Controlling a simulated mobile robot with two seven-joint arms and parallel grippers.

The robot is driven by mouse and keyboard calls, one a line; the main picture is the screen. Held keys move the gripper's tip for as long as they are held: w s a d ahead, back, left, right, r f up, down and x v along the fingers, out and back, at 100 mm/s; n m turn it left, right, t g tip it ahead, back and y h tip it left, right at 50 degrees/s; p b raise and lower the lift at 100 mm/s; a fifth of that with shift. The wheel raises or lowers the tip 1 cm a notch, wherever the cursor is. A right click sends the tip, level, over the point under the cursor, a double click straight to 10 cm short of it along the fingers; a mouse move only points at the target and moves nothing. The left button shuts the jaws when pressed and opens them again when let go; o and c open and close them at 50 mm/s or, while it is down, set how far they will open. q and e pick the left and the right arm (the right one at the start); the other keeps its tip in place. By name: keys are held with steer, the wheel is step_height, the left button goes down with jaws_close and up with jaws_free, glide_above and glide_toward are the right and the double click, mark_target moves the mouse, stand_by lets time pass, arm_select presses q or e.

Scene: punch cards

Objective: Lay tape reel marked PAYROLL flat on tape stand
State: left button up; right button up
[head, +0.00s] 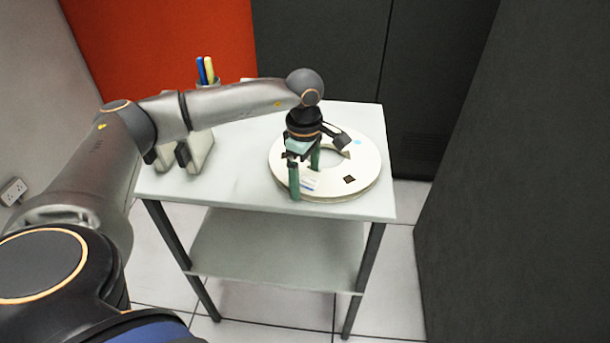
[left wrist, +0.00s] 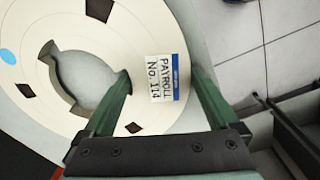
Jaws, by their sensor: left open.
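The tape reel (head: 362,178) is a cream ring with dark diamond cut-outs and a blue dot, lying flat on the white tabletop of the tape stand (head: 238,190). In the left wrist view the reel (left wrist: 105,38) carries a label (left wrist: 162,80) reading "PAYROLL No. 114". My left gripper (head: 304,180) is open over the reel's near left rim. One green finger is at the centre hole and the other is outside the outer edge, with the rim between them. I cannot tell if the fingers touch it. My right gripper is not in view.
Two pale upright holders (head: 198,152) stand at the table's left, partly behind my left arm. A cup with blue and yellow pens (head: 207,72) stands at the back. Dark cabinets (head: 435,80) rise behind and to the right. The lower shelf (head: 275,250) is empty.

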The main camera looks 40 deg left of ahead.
arm_select(q)
step_height(320, 180, up, 12)
steer(key=p, duration=0.1)
steer(key=s+d+f+g+h, duration=0.1)
steer(key=d+f+h, duration=0.15)
steer(key=d, duration=0.45)
steer(key=s+d+f+h, duration=0.1)
steer(key=d+f+h, duration=0.15)
steer(key=d, duration=0.45)
steer(key=s+d+f+g+h, duration=0.1)
steer(key=s+d+f+h, duration=0.15)
steer(key=d, duration=0.45)
steer(key=d+r+n+t+h, duration=0.4)
steer(key=d+r+n+h, duration=0.1)
steer(key=d+n+h, duration=0.7)
steer(key=w+a+f+n+t+y, duration=0.1)
steer(key=a+f+n+t+y, duration=0.45)
steer(key=n, duration=0.85)
steer(key=w+a+f+n+t+y, duration=0.1)
steer(key=a+f+n+t+y, duration=0.2)
steer(key=f+n+t+y, duration=0.8)
steer(key=s+a+f+n+g, duration=0.2)
steer(key=s+f+n+g, duration=0.2)
steer(key=s+f+n, duration=0.2)
steer(key=s+a+f+n+g, duration=0.3)
steer(key=s+f+n+g, duration=0.2)
steer(key=s+f, duration=0.3)
steer(key=shift+s+a+f+n, duration=0.15)
steer(key=shift+s+a+n, duration=0.15)
steer(key=shift+n, duration=0.6)
